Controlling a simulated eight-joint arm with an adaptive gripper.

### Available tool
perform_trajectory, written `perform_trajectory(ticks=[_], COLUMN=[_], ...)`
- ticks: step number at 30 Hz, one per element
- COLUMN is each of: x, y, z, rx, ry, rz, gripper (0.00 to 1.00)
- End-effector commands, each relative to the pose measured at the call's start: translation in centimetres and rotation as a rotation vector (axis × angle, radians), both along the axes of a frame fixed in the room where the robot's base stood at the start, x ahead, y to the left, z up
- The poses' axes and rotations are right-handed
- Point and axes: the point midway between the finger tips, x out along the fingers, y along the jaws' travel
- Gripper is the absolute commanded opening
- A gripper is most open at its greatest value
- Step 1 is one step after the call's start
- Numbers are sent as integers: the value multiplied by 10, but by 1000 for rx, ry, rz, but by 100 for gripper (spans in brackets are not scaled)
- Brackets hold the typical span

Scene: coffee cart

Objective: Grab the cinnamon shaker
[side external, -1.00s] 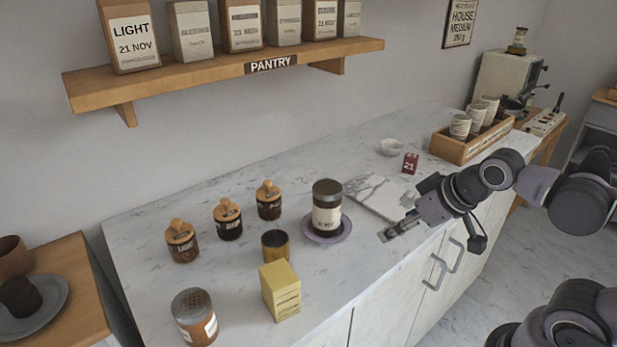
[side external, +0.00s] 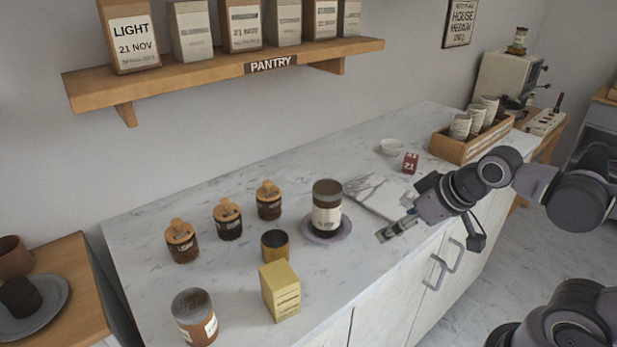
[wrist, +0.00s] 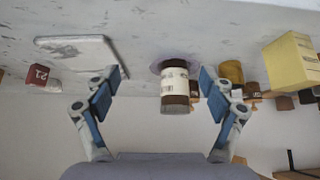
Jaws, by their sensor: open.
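A shaker with a grey, seemingly perforated top, reddish-brown contents and a white label (side external: 194,318) stands upright at the counter's near left end; its label is unreadable. A dark-lidded jar with a cream label (side external: 327,208) stands on a purple saucer (side external: 345,234); I cannot tell from the print which one holds cinnamon. My gripper (side external: 394,230) is open and empty, low over the counter to the right of the jar. In the wrist view, my gripper (wrist: 158,82) has its fingers spread wide, with the jar (wrist: 175,92) ahead between them, right of centre and apart from both.
A yellow box (side external: 281,291) and brass cup (side external: 275,246) stand between shaker and jar. Several wooden-lidded jars (side external: 228,220) line the back. A marble slab (side external: 375,194), red cube (side external: 410,163), bowl (side external: 391,147) and cup crate (side external: 455,150) are farther right. The pantry shelf (side external: 215,75) hangs above.

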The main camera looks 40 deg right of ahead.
Motion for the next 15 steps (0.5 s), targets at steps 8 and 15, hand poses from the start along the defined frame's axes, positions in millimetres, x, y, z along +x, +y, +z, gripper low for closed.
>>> perform_trajectory(ticks=[8, 15], x=[40, 81], y=[45, 110], z=[39, 67], rx=[-31, -80], ry=[99, 214], rz=[167, 361], gripper=[83, 83])
